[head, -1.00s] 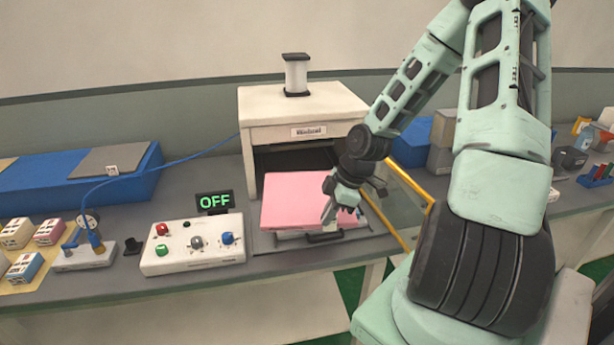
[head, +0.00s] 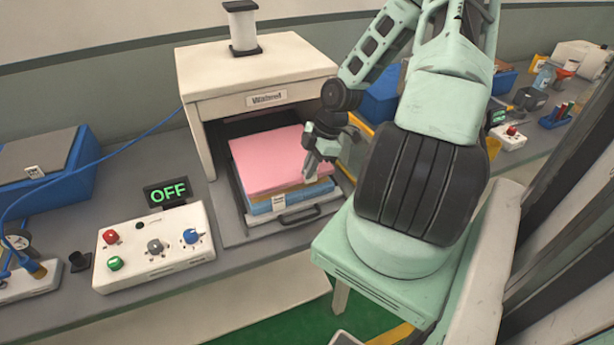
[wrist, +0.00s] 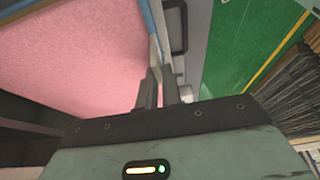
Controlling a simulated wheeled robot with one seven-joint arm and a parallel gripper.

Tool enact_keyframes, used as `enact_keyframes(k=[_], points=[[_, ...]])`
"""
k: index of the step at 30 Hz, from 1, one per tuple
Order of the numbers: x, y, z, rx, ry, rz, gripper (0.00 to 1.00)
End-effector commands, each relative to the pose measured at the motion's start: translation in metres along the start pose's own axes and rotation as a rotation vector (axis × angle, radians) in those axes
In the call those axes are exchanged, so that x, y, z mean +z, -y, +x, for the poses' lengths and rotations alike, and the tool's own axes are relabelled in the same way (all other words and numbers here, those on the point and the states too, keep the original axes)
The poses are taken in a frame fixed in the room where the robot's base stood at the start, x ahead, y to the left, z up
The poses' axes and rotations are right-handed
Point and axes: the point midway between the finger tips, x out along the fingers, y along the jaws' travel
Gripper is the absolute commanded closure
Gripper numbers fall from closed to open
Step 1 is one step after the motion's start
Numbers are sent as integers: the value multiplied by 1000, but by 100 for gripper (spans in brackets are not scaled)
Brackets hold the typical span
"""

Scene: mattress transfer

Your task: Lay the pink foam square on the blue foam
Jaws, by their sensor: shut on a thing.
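The pink foam square (head: 268,158) lies over the blue foam (head: 306,194) on the pulled-out tray (head: 250,217) of the white press. A thin tan layer shows between them at the front. Whether the pink square rests fully flat cannot be told. My gripper (head: 316,168) is at the pink square's right edge, with its jaws shut on it. In the wrist view the pink square (wrist: 75,50) fills the left side, with a blue strip (wrist: 146,20) along its edge. The fingers (wrist: 160,90) are at that edge, and their contact is partly hidden.
The white press housing (head: 255,75) stands over the back of the tray. A control box (head: 153,247) and a display reading OFF (head: 167,191) stand to the left. The tray handle (head: 300,214) sticks out in front.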

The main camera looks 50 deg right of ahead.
Motion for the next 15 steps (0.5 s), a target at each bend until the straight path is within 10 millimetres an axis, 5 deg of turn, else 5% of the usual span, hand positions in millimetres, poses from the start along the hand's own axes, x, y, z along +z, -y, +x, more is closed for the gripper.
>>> enact_keyframes(k=[6,15], points=[[11,1,29,-3,-1,1,100],[14,0,35,-1,0,1,100]])
